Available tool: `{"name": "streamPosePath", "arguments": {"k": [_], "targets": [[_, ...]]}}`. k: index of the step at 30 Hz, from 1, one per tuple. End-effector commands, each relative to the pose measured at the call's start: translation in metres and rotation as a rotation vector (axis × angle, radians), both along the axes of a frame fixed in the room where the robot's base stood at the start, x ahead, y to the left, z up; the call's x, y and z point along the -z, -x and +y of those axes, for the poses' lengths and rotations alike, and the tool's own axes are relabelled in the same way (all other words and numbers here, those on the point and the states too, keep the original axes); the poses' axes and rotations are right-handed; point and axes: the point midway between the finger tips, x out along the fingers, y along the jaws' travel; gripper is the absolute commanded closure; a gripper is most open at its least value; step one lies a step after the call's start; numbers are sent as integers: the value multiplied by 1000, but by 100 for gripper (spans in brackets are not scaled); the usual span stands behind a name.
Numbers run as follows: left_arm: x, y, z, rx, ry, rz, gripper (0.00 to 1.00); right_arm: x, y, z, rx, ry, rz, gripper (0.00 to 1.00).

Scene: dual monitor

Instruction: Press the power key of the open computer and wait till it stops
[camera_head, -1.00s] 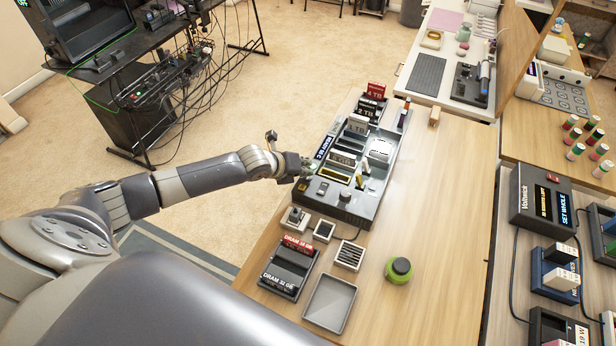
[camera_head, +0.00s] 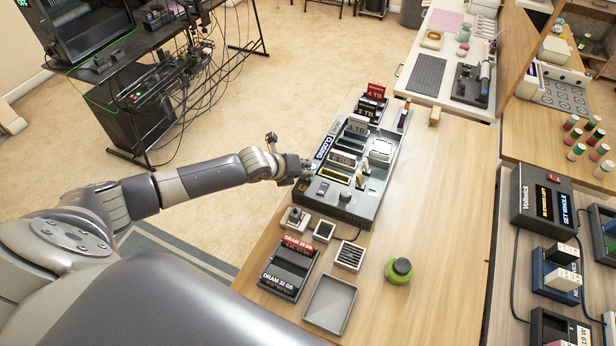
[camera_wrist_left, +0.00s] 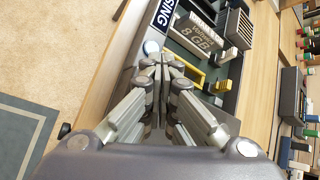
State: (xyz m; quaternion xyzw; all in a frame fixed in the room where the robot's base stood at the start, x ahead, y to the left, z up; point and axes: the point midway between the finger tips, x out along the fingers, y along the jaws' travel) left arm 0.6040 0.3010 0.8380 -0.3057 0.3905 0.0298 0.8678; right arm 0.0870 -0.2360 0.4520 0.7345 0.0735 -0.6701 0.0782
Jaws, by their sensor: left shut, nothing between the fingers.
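The open computer (camera_head: 340,208) is a dark grey case lying on the wooden bench, with its inner parts bare. A small display on its left rim reads "CLOSING" (camera_head: 324,147); its end, "SING" (camera_wrist_left: 164,14), shows in the left wrist view. My left gripper (camera_head: 303,170) is shut and empty at the case's left rim. In the left wrist view, its fingertips (camera_wrist_left: 160,62) are together beside a round pale button (camera_wrist_left: 151,47), likely the power key. I cannot tell whether they touch it. My right gripper is not in view.
A meter box (camera_head: 543,205) is at right.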

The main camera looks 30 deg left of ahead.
Motion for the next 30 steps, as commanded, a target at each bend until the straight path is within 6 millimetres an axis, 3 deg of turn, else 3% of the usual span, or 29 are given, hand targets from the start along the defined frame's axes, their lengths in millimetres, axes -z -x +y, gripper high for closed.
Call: {"name": "streamPosePath", "arguments": {"k": [13,24,30], "targets": [[-16,0,0,1,-1,1,100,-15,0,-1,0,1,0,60],[-16,0,0,1,0,1,100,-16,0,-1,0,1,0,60],[-32,0,0,1,0,1,100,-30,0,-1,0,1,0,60]]}}
